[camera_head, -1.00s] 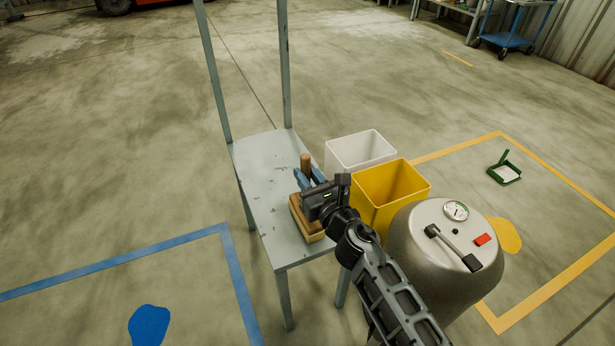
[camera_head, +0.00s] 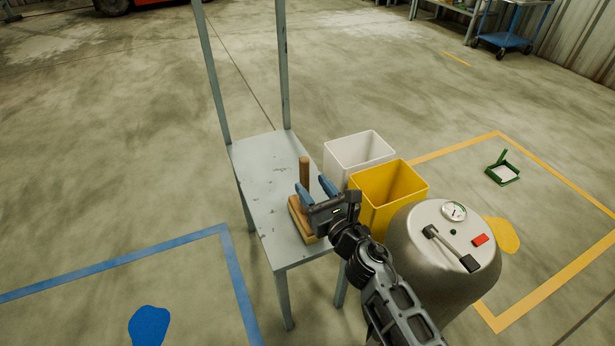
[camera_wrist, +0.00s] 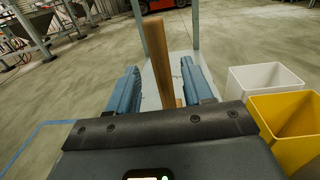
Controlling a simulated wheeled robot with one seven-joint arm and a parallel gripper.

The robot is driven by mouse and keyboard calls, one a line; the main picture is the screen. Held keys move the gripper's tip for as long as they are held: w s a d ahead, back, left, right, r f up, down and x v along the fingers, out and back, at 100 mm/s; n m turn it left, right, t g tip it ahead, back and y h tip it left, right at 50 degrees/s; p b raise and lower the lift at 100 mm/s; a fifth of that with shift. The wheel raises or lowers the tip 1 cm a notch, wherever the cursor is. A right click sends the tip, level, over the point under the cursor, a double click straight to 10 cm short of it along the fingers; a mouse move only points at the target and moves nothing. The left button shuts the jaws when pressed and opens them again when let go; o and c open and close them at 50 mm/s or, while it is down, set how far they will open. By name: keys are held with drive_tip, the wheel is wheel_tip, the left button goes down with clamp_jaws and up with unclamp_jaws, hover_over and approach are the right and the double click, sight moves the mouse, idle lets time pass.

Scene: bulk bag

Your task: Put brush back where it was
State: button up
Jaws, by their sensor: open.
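The brush stands on the grey metal table (camera_head: 262,160), its wooden handle (camera_head: 304,168) upright and its wide tan block (camera_head: 299,222) low on the table top near the front right edge. My gripper (camera_head: 316,188) is open at the brush, its blue fingers on either side of the handle. In the wrist view the brush handle (camera_wrist: 158,58) rises between the two blue fingers, with a visible gap to each. My gripper hides part of the block in the head view.
A white bin (camera_head: 350,152) and a yellow bin (camera_head: 388,190) stand right of the table. My arm passes close to them. A green dustpan-like item (camera_head: 502,172) lies in the yellow floor outline. Two tall posts rise from the table's back.

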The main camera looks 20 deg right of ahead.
drive_tip(key=s, duration=0.8)
drive_tip(key=shift+d, duration=0.2)
drive_tip(key=s+a+r+m+g, duration=0.1)
drive_tip(key=s+a+m, duration=0.1)
drive_tip(key=s+m, duration=0.85)
drive_tip(key=s+a+r+m, duration=0.1)
drive_tip(key=s+m, duration=0.8)
drive_tip(key=s, duration=0.3)
drive_tip(key=s+d+r+m+g, duration=0.1)
drive_tip(key=s+r+m, duration=0.3)
drive_tip(key=s+m, duration=0.3)
drive_tip(key=s+d+r+m+g+h, duration=0.1)
drive_tip(key=s+r+m, duration=0.4)
drive_tip(key=m, duration=0.5)
drive_tip(key=v, duration=0.2)
drive_tip(key=shift+s+d, duration=0.15)
drive_tip(key=shift+s, duration=0.2)
drive_tip(key=shift+f, duration=0.1)
